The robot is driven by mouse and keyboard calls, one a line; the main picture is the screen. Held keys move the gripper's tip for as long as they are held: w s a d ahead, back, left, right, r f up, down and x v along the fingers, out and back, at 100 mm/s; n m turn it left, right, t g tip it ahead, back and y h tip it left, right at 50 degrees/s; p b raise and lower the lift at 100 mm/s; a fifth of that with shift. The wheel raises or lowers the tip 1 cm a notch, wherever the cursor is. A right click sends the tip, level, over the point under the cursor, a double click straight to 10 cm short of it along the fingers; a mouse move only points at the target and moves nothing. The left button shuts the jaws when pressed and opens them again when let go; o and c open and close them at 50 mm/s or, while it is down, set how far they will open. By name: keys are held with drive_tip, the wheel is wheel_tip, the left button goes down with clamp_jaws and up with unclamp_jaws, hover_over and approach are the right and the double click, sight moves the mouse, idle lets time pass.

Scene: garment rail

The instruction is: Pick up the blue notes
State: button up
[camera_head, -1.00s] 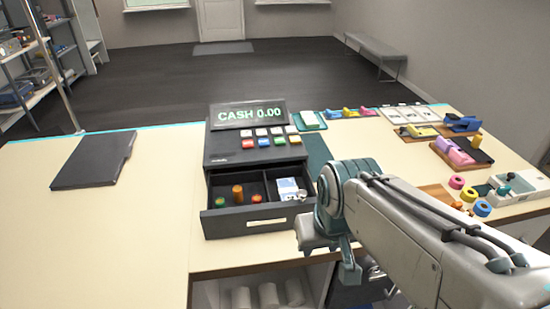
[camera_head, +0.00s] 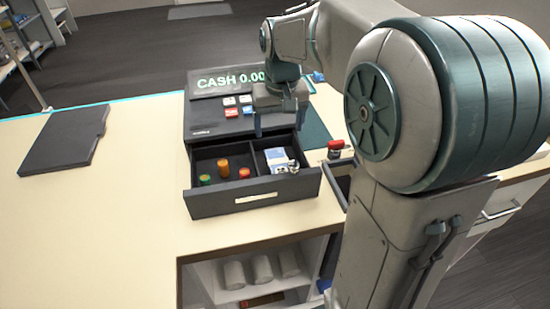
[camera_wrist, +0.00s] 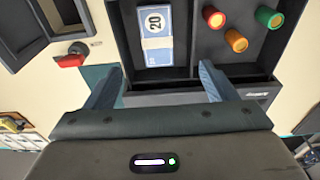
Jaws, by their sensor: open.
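The blue notes (camera_head: 277,158) lie in the right compartment of the open cash drawer (camera_head: 255,199). In the wrist view the notes (camera_wrist: 156,22) are a pale blue stack marked 20, with a white band around them. My gripper (camera_head: 279,128) hangs above the back of the drawer, near the register keys. In the wrist view its two fingers (camera_wrist: 160,82) are spread apart with nothing between them. The notes show beyond the fingertips, roughly between their lines, and are not touched.
Coin stacks, an orange one (camera_head: 223,168) among them, stand in the left compartment, behind a divider. The cash register (camera_head: 208,123) rises behind the drawer. A red-topped object (camera_head: 335,149) is right of the drawer. A dark flat panel (camera_head: 66,142) lies on the left counter, otherwise clear.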

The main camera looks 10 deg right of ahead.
hover_over(279, 163)
drive_tip(key=s, duration=0.1)
drive_tip(key=f, duration=0.8)
drive_tip(key=shift+a+f, duration=0.2)
drive_tip(key=shift+a, duration=0.15)
drive_tip(key=shift+w+d+f+p, duration=0.1)
drive_tip(key=shift+w+f+p, duration=0.1)
drive_tip(key=shift+f, duration=0.65)
drive_tip(key=shift+w+d+f+p, duration=0.1)
drive_tip(key=shift+f+p, duration=0.05)
drive_tip(key=shift+f, duration=0.75)
drive_tip(key=shift+w+d+f+p, duration=0.1)
drive_tip(key=shift+w+f+p, duration=0.1)
drive_tip(key=shift+f, duration=0.65)
drive_tip(key=c, duration=1.1)
